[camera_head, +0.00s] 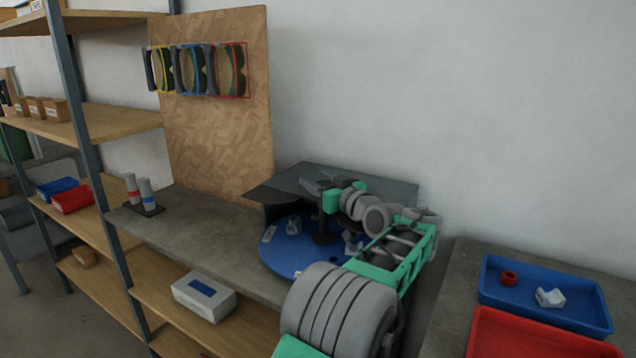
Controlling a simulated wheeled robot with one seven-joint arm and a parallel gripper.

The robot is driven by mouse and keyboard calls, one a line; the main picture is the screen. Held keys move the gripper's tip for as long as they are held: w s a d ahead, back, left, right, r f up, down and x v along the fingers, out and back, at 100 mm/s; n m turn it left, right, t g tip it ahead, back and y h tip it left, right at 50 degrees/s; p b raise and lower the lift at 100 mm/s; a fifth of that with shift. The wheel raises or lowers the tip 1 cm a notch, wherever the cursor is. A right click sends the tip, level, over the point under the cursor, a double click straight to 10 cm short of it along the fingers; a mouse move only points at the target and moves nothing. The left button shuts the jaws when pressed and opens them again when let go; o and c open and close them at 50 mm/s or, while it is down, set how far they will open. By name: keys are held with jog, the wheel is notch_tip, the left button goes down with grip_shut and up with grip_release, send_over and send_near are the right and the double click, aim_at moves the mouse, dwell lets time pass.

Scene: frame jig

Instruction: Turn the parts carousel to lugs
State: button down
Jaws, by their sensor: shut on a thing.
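The parts carousel is a round blue disc (285,262) on the grey bench, partly under a dark flat cover (375,187). A grey part (293,226) and pale parts (353,244) sit on it in separate places. A white label (268,235) shows near its left edge; its text is too small to read. My gripper (323,222) points down over the disc and is shut on a dark upright piece of the carousel near the middle. The fingertips and grip are hard to make out. My arm hides the disc's right side.
A blue tray (575,315) with a red ring (509,278) and a white part (549,297) stands at right, behind a red tray (530,338). Two grey cylinders (146,193) stand on the left bench. A white box (204,298) sits below.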

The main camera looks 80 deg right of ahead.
jog(key=c, duration=0.7)
grip_release()
jog(key=v, duration=0.7)
jog(key=shift+s+a+b, duration=0.25)
jog(key=shift+b, duration=0.15)
